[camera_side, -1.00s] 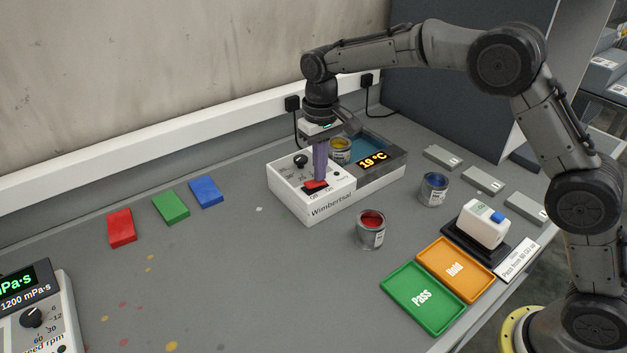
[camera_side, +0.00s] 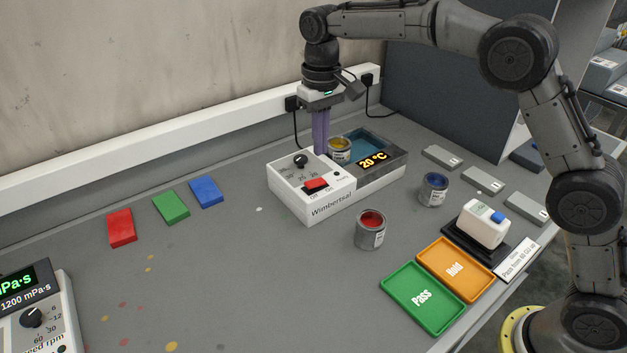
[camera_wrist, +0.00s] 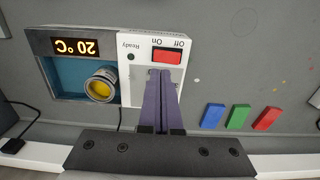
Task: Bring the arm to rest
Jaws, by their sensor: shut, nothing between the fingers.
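My gripper (camera_side: 320,152) points down with its purple fingers together and nothing between them. In the wrist view the closed fingers (camera_wrist: 168,75) reach over the white control panel, near the red rocker switch (camera_wrist: 167,56). The switch (camera_side: 316,184) is clear of the fingers in the side view. The bath's display (camera_side: 373,160) reads 20 °C. A can of yellow paint (camera_side: 340,150) stands in the bath's basin, to the right of the fingers.
Cans of red paint (camera_side: 370,229) and blue paint (camera_side: 434,189) stand on the table. Green Pass (camera_side: 405,317) and orange Hold (camera_side: 470,287) trays lie front right, by a white device (camera_side: 483,223). Red, green and blue blocks (camera_side: 121,228) lie left. The middle table is clear.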

